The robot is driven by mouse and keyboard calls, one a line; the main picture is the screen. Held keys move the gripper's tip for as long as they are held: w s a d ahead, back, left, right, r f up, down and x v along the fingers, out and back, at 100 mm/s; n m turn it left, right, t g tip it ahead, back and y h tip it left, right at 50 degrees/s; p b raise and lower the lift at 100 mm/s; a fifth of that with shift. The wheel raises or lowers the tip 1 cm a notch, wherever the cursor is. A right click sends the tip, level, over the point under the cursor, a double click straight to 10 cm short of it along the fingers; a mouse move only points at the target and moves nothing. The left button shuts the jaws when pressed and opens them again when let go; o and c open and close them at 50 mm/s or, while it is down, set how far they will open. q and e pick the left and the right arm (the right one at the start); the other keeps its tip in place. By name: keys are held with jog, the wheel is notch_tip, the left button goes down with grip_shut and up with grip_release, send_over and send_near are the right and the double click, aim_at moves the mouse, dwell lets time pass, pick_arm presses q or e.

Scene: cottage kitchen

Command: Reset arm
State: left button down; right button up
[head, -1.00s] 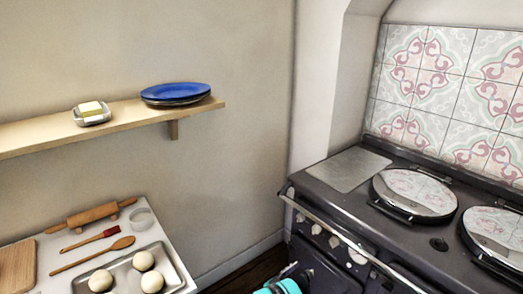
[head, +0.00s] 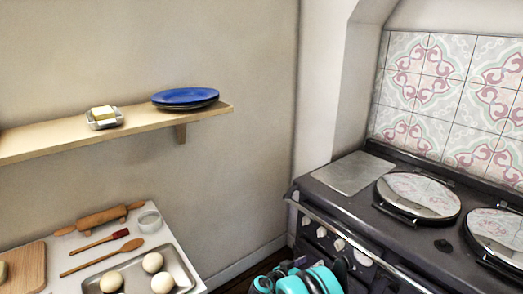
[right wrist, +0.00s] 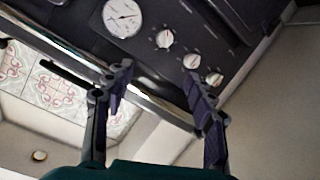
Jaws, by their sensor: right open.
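My right gripper and wrist, teal and black, show at the bottom centre of the head view (head: 300,280), in front of the stove. In the right wrist view the two dark fingers of my right gripper (right wrist: 160,90) are spread apart with nothing between them. Beyond them is the dark stove front (right wrist: 185,25) with its dial, knobs and rail. I cannot tell how near the fingers are to it. My left gripper is not in view.
The black range stove (head: 345,205) with round lids fills the right. A wall shelf (head: 60,140) holds blue plates (head: 185,97) and a butter dish (head: 104,117). Lower left, a table bears a rolling pin (head: 100,218), a tray (head: 185,279) with dough balls and a board (head: 22,268).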

jog(key=s+d+r+n+g+y, duration=0.35)
jog(key=s+r+y, duration=0.25)
jog(key=s+r, duration=0.75)
jog(key=s+a+n+y, duration=0.1)
jog(key=s+a+y, duration=0.2)
jog(key=s, duration=1.6)
jog(key=shift+s+a+r+t+y, duration=0.15)
jog(key=shift+r+t+y, duration=0.25)
jog(key=shift+y, duration=0.7)
jog(key=shift+f+n, duration=0.1)
jog(key=shift+n, duration=0.15)
